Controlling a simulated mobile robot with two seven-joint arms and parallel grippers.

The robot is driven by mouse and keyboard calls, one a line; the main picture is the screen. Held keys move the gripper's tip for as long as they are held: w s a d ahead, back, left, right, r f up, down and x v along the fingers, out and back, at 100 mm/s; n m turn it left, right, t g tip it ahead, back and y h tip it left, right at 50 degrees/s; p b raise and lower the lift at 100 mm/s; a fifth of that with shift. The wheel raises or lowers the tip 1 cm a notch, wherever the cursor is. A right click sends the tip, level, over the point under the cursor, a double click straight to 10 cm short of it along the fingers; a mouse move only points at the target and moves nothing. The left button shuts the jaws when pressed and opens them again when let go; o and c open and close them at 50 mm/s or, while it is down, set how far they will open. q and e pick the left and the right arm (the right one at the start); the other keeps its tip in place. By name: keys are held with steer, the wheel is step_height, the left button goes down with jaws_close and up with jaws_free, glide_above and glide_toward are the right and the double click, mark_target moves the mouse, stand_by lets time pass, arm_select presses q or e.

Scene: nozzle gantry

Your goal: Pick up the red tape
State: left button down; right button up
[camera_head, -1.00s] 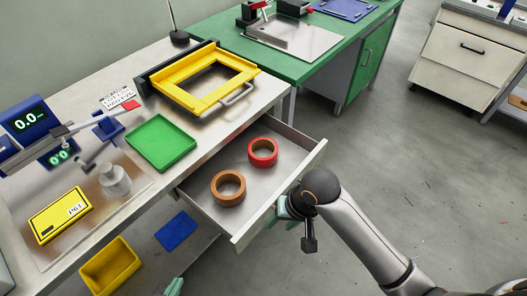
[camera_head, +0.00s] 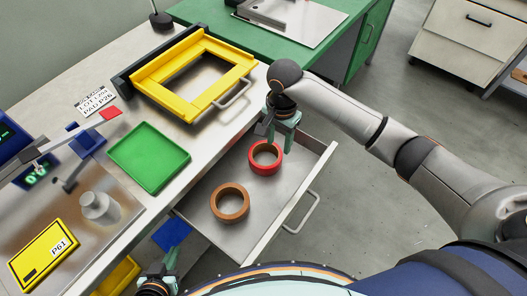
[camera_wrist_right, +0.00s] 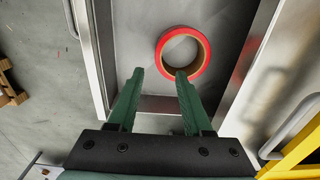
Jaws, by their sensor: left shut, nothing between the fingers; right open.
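The red tape (camera_head: 265,170) is a roll lying flat in the open drawer (camera_head: 236,244), towards its far right end. My right gripper (camera_head: 280,134) is open and empty, pointing down above the drawer, just behind the red tape in the head view. In the right wrist view the red tape (camera_wrist_right: 205,56) lies just beyond the fingertips of the right gripper (camera_wrist_right: 158,74), off to their right. One fingertip overlaps the tape's near rim there; contact cannot be told. My left gripper (camera_head: 158,282) is shut and empty at the bottom edge, below the bench front.
A brown tape roll (camera_head: 230,216) lies in the same drawer, nearer the front left. The drawer handle (camera_head: 302,213) sticks out to the right. On the bench are a green tray (camera_head: 149,187), a yellow frame (camera_head: 152,74) and a yellow box (camera_head: 43,255).

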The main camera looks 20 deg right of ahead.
mark_target(278, 162)
steer(key=f, duration=1)
steer(key=shift+s+b, duration=0.25)
steer(key=shift+b, duration=0.1)
jaws_close()
